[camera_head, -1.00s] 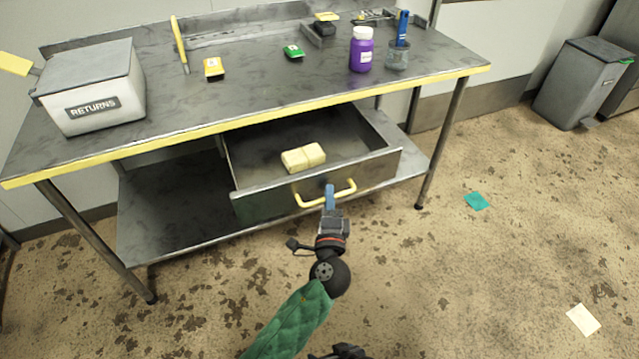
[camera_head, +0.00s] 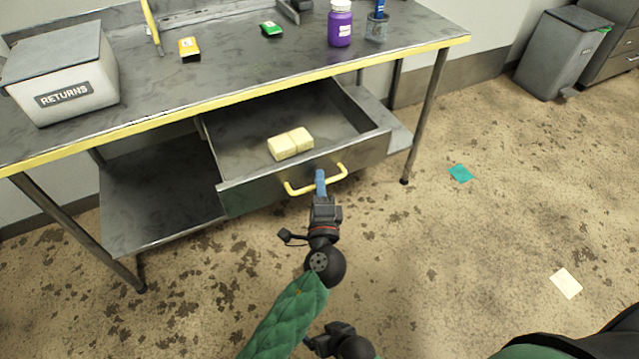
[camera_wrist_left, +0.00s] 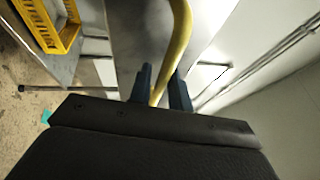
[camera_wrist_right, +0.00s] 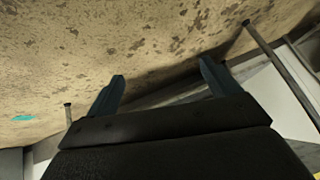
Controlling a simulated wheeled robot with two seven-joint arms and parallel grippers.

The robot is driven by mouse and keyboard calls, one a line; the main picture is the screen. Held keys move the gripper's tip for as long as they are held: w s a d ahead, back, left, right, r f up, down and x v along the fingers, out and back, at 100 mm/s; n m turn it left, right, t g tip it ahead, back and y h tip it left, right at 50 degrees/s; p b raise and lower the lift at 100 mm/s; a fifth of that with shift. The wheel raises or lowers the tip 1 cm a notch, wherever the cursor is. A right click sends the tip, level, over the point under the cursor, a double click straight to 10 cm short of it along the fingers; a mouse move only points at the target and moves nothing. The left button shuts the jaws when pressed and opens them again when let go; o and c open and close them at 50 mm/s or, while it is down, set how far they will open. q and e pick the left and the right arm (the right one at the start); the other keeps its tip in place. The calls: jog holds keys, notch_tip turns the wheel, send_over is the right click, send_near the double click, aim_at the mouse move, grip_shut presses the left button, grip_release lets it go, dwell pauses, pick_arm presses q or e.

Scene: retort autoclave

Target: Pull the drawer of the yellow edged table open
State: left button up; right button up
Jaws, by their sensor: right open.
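The yellow edged table (camera_head: 250,97) is a grey metal workbench with a yellow front edge. Its drawer (camera_head: 235,197) is pulled well out and slopes across the head view. The drawer's yellow handle (camera_head: 335,176) is on its front; it also shows in the left wrist view (camera_wrist_left: 180,40). My left gripper (camera_head: 320,180) is closed around the handle, with one blue finger on each side of it in the left wrist view (camera_wrist_left: 163,88). My right gripper (camera_wrist_right: 161,72) is open and empty, low in front of the table; in the head view it is at the bottom (camera_head: 328,340).
On the tabletop are a RETURNS bin (camera_head: 70,75), a purple bottle (camera_head: 340,25) and small boxes. A lower shelf (camera_head: 150,200) is below. A grey bin (camera_head: 555,60) stands at right. The floor in front is mostly clear.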

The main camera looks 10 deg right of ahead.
pick_arm(q)
jog(key=shift+s+f, duration=0.1)
jog(key=shift+s, duration=0.15)
jog(key=b+v, duration=0.1)
jog(key=v, duration=0.6)
jog(key=shift+s+b, duration=0.15)
jog(key=shift+b, duration=0.15)
pick_arm(e)
notch_tip(320, 180, down, 6)
jog(key=shift+s+f+t, duration=0.25)
jog(key=shift+s+t, duration=0.15)
jog(key=shift+s, duration=0.05)
